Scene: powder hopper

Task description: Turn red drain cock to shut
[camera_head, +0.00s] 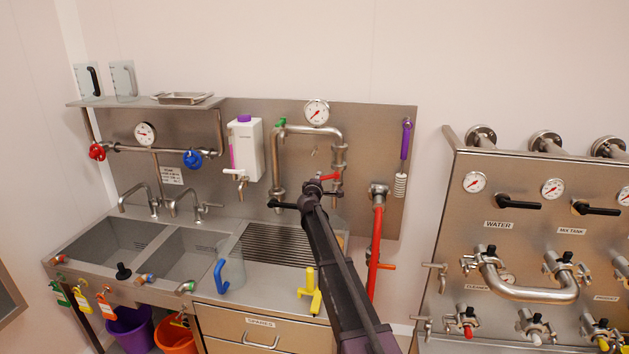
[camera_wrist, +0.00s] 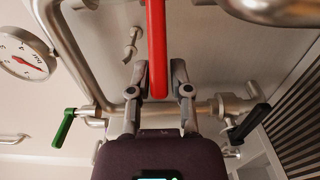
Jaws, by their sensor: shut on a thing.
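The red lever (camera_head: 330,176) sits on the right leg of a steel pipe loop (camera_head: 312,130) on the back panel. It sticks out to the left and towards me, close to level. In the wrist view the red lever (camera_wrist: 157,45) runs down from the top edge, with its end between my fingers. My gripper (camera_head: 316,185) is shut on this lever in front of the loop; the wrist view shows both fingers (camera_wrist: 159,80) flanking it. The lever's pivot is out of the wrist view, so I cannot tell whether the cock is open or shut.
A green lever (camera_head: 281,122) and a black lever (camera_head: 284,205) sit on the same loop, left of my gripper. A red hose (camera_head: 376,250) hangs to the right. A clear jug with a blue handle (camera_head: 221,275) and a yellow tool (camera_head: 310,290) stand on the counter.

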